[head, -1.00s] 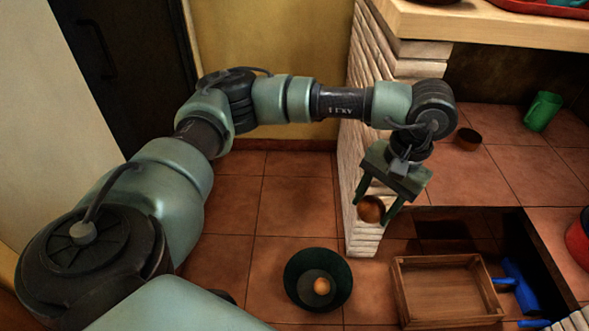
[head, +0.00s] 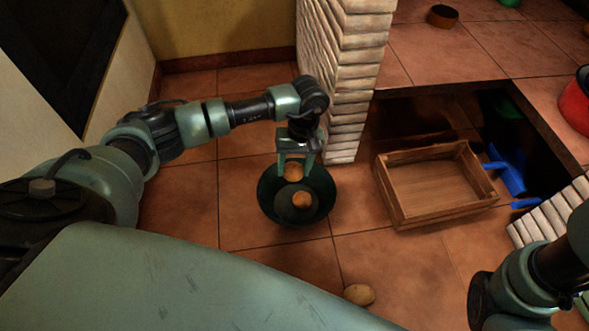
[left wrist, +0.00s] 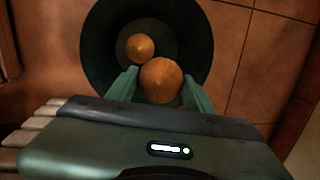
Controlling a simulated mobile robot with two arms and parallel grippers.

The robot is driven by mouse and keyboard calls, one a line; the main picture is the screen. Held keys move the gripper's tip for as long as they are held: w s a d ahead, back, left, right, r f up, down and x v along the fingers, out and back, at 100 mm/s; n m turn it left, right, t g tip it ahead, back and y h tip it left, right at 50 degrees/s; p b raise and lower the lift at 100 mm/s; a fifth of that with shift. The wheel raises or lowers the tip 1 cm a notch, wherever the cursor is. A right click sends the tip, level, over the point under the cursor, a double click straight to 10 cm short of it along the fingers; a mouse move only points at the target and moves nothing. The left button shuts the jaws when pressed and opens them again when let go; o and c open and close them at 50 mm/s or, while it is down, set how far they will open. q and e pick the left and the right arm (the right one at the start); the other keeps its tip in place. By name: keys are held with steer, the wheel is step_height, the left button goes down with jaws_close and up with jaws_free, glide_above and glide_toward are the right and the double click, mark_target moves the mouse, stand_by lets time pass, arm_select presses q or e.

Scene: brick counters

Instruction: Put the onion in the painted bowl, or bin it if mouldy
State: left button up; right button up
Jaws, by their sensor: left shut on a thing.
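My left gripper (head: 295,172) is shut on an orange-brown onion (head: 293,172). It holds the onion over the dark green round bin (head: 268,212), which stands on the floor. In the left wrist view the onion (left wrist: 160,80) sits between the two green fingers (left wrist: 158,88), with the bin (left wrist: 95,50) below. A similar round orange-brown thing (head: 302,200) lies inside the bin; it also shows in the left wrist view (left wrist: 140,47). I cannot tell whether the held onion has mould. I cannot make out a painted bowl. My right gripper is not in view.
An empty wooden crate (head: 394,215) stands on the floor right of the bin, with a blue object (head: 510,172) beyond it. A potato-like thing (head: 359,294) lies on the floor. A small brown bowl (head: 443,16) and a red pot (head: 575,105) are on the tiled counter.

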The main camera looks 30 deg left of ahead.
mark_target(294, 179)
arm_select(q)
steer(key=shift+f+b, duration=2.1)
steer(key=shift+f, duration=0.75)
steer(key=o, duration=1.5)
steer(key=r+p, duration=0.1)
steer(key=r, duration=0.1)
steer(key=r+p, duration=0.2)
steer(key=r, duration=0.1)
steer(key=w+r+p, duration=0.1)
steer(key=r+p, duration=0.1)
steer(key=r, duration=0.1)
steer(key=shift+w+d, duration=0.1)
steer(key=shift+d, duration=0.15)
steer(key=shift+f, duration=0.15)
